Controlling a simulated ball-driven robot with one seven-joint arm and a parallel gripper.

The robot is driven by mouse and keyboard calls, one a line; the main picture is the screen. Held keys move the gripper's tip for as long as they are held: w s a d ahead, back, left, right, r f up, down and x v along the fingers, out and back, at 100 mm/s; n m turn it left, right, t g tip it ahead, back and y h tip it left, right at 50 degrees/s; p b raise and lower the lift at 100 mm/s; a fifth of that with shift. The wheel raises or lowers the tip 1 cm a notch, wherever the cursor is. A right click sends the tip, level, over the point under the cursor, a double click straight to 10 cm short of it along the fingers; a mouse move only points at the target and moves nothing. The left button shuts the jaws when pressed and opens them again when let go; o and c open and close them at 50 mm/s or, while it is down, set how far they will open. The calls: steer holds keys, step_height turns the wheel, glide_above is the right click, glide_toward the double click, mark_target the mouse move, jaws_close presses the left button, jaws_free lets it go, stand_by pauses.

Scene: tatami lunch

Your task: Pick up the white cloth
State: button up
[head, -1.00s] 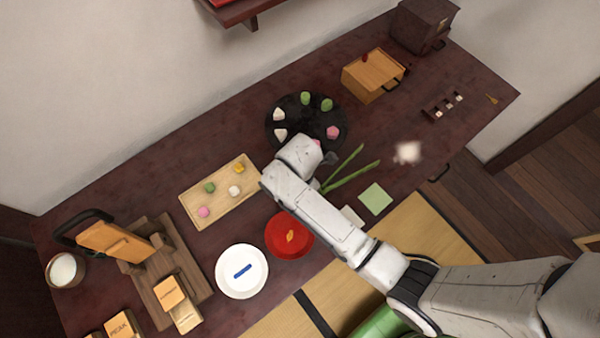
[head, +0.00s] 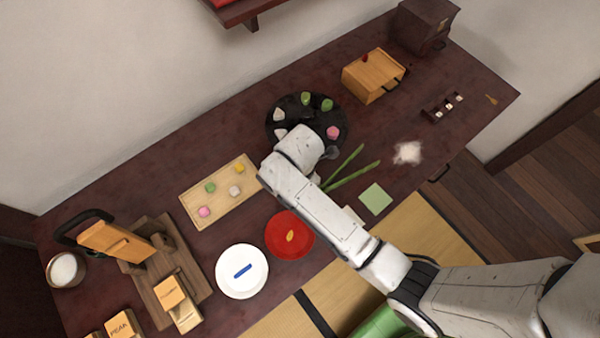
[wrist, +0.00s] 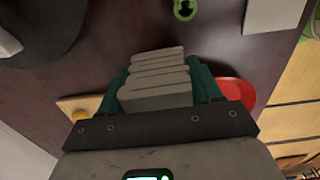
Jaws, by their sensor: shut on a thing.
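My gripper (wrist: 160,85), with teal fingers, is shut on a pale grey-white thing in layered folds, which looks like the white cloth (wrist: 155,82). It sits between the two fingers, above the dark table. In the head view my arm covers the gripper and the cloth. Another pale flat piece lies near the top right of the wrist view (wrist: 275,15); whether it is cloth cannot be told.
A red plate (head: 272,236) and a white plate (head: 225,285) lie near the front edge. A wooden tray (head: 192,196) of sweets is to the left. A black plate (head: 305,125), green stalks (head: 350,172), a green square (head: 375,199) and a fluffy white patch (head: 407,152) are nearby.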

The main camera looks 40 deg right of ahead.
steer(key=s+r, duration=0.9)
steer(key=s, duration=0.5)
steer(key=shift+d+r+b, duration=0.25)
steer(key=shift+r+b, duration=0.1)
steer(key=shift+b, duration=0.1)
steer(key=o, duration=0.4)
steer(key=shift+c, duration=1.3)
steer(key=shift+w, duration=0.1)
steer(key=shift+c, duration=0.2)
